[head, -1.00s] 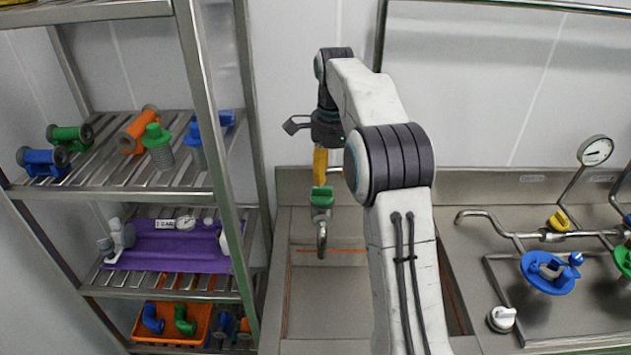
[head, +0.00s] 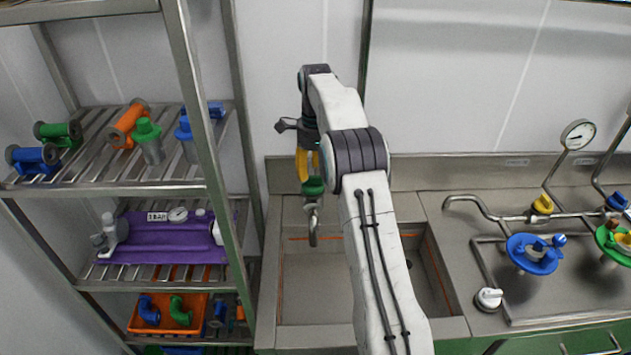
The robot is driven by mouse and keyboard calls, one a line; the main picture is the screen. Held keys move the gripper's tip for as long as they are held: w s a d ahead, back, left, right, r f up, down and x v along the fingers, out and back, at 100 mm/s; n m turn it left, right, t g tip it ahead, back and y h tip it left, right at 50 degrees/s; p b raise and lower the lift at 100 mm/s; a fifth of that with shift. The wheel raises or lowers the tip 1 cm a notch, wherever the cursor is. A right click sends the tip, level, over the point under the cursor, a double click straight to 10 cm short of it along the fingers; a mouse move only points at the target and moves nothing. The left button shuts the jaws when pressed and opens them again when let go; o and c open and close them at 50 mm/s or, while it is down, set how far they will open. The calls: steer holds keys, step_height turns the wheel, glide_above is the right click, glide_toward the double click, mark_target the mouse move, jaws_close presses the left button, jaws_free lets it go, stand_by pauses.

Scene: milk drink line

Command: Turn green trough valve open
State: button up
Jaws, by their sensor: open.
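The green valve handle (head: 313,187) sits on top of a curved metal tap (head: 313,222) over the sunken steel trough (head: 298,307). My gripper (head: 308,172) points down at the handle with its two yellow fingers apart. The fingertips are right at the handle's top, and one overlaps its left part in the picture. I cannot tell whether they touch it or straddle it. My forearm hides part of the trough and whatever lies behind it.
A steel rack (head: 190,120) with coloured fittings and a purple tray (head: 160,248) stands at left. On the right counter are a pipe with a yellow valve (head: 543,204), a gauge (head: 578,134), a blue fitting (head: 535,254) and a white knob (head: 489,299).

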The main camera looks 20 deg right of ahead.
mark_target(313, 183)
steer(key=shift+f, duration=1.4)
steer(key=shift+c, duration=0.2)
jaws_close()
